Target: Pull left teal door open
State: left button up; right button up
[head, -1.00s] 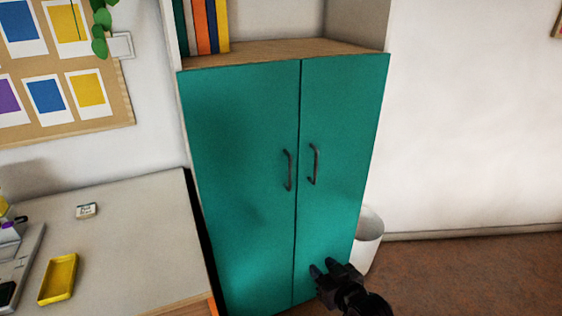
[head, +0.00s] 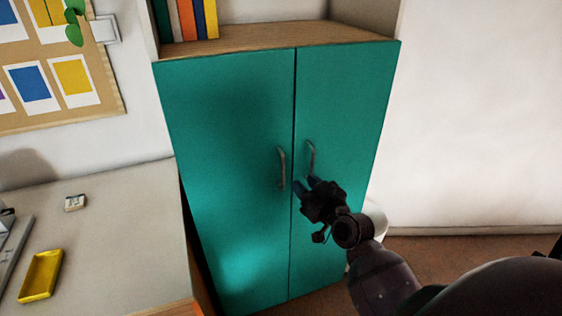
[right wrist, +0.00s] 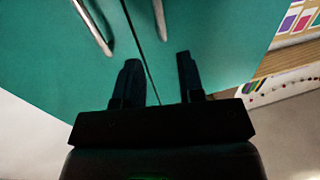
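The left teal door (head: 225,150) is closed, flush beside the right teal door (head: 340,110). Its grey bar handle (head: 281,168) is near the seam, left of the right door's handle (head: 311,158). Both handles also show at the top of the right wrist view, one left (right wrist: 92,27) and one right (right wrist: 159,18) of the seam. My right gripper (head: 308,183) is in front of the doors, just below the right door's handle. In the right wrist view its two fingers (right wrist: 158,82) are apart with nothing between them. My left gripper is not in view.
A desk (head: 110,225) stands left of the cabinet, with a yellow tray (head: 41,275) on it. A white bin (head: 376,217) is partly hidden behind my right arm. Books (head: 185,20) stand above the cabinet's wooden top (head: 260,37).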

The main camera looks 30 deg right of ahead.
aim_at(284, 165)
jog(key=w, duration=1)
jog(key=shift+w+d, duration=0.15)
jog(key=shift+w, duration=0.15)
jog(key=shift+c, duration=0.3)
grip_shut()
